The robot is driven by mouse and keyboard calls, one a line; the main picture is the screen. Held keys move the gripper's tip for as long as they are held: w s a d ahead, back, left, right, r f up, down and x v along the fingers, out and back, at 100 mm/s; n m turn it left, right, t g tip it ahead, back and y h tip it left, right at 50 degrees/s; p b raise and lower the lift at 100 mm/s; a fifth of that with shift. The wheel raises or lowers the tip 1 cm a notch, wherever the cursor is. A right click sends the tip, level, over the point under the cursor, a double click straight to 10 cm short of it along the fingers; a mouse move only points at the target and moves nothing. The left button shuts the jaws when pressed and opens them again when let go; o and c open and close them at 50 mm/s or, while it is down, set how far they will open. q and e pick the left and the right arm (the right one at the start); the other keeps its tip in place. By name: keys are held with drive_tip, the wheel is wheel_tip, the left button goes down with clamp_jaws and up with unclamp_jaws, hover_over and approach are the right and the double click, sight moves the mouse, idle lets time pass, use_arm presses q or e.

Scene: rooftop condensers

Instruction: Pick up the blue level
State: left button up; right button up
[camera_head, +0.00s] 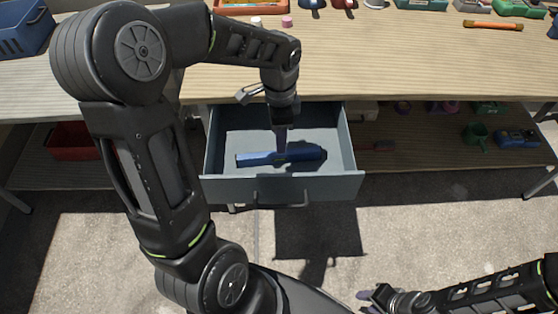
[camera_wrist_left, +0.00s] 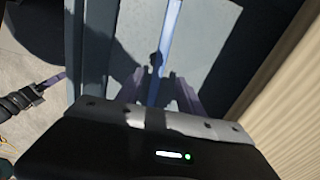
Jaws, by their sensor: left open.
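The blue level (camera_head: 255,158) lies flat in an open grey drawer (camera_head: 315,187), its length running left to right in the head view. In the left wrist view, the level (camera_wrist_left: 168,40) is a narrow blue bar running up from between the fingers. My left gripper (camera_head: 281,148) points down into the drawer, over the middle of the level. In the left wrist view, its two purple fingers (camera_wrist_left: 160,92) are apart, one on each side of the level, without visible contact. My right gripper (camera_head: 368,301) is low in front of the drawer, empty, its fingertips apart.
The drawer hangs under a wooden workbench (camera_head: 400,60) with tools along its back. A lower shelf (camera_head: 420,165) holds a green watering can (camera_head: 475,134) and other items. A red bin (camera_head: 72,142) is on the left. The concrete floor in front is clear.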

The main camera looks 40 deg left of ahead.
sight(279, 157)
use_arm(q)
drive_tip(key=shift+f, duration=1.25)
drive_tip(key=shift+s+f+b, duration=0.1)
drive_tip(key=shift+f+b, duration=0.5)
drive_tip(key=shift+f, duration=2.05)
clamp_jaws()
